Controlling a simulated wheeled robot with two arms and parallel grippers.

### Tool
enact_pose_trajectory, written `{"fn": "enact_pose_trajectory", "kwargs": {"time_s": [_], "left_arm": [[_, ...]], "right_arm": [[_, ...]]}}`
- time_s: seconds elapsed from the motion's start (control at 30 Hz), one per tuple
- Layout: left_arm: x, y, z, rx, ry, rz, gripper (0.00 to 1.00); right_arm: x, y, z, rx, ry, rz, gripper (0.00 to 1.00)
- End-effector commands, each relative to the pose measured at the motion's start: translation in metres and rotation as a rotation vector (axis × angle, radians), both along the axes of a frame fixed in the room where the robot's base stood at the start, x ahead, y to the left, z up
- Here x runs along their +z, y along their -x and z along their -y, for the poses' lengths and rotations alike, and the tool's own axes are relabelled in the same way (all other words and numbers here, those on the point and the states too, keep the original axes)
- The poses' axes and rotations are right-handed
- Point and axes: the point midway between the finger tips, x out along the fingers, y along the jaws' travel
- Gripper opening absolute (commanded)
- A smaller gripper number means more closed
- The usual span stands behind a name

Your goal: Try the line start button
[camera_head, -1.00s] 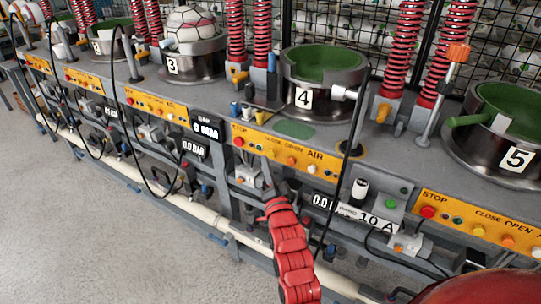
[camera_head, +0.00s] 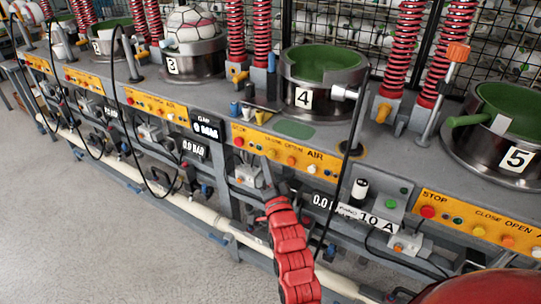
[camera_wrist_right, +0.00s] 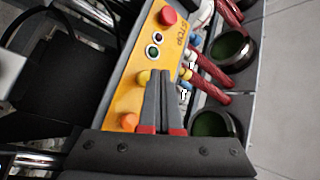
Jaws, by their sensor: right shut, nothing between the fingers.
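The yellow button panel under press 4 (camera_head: 258,145) carries a red STOP button (camera_head: 239,142), small lights, and yellow, orange and white buttons in a row. My right gripper (camera_head: 268,168) is at the front edge below this panel, on my red arm. In the right wrist view its fingers (camera_wrist_right: 161,74) are shut and empty. They overlap a yellow panel there, close beside a yellow button (camera_wrist_right: 143,77); I cannot tell whether they touch. A green button (camera_head: 391,190) sits on a grey box right of the panel. No line start label is readable. My left gripper is out of view.
Press 4 (camera_head: 322,75) and press 5 (camera_head: 500,140) stand on the grey bench, with red springs behind. A black cable (camera_head: 341,190) hangs right of my gripper. A pale pipe (camera_head: 190,208) runs low along the bench. The floor at left is clear.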

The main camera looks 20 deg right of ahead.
Motion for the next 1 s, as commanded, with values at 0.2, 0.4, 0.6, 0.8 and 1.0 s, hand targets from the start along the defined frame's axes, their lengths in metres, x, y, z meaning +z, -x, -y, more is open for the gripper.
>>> {"fn": "enact_pose_trajectory", "kwargs": {"time_s": [0.2, 0.4, 0.6, 0.8, 1.0], "left_arm": [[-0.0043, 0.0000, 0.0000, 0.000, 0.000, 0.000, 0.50], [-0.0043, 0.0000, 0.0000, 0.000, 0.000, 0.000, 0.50], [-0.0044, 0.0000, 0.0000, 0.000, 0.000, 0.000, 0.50], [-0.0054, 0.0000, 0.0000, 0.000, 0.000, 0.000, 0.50], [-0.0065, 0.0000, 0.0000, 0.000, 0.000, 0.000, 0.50]], "right_arm": [[-0.0006, -0.0037, 0.0050, -0.001, 0.001, 0.001, 0.00], [0.0003, -0.0048, 0.0065, 0.000, 0.000, 0.000, 0.00], [0.0002, -0.0050, 0.0066, 0.000, 0.000, 0.000, 0.00], [0.0000, -0.0060, 0.0080, 0.000, 0.000, 0.000, 0.00], [0.0000, -0.0075, 0.0100, -0.001, 0.000, 0.001, 0.00]]}}
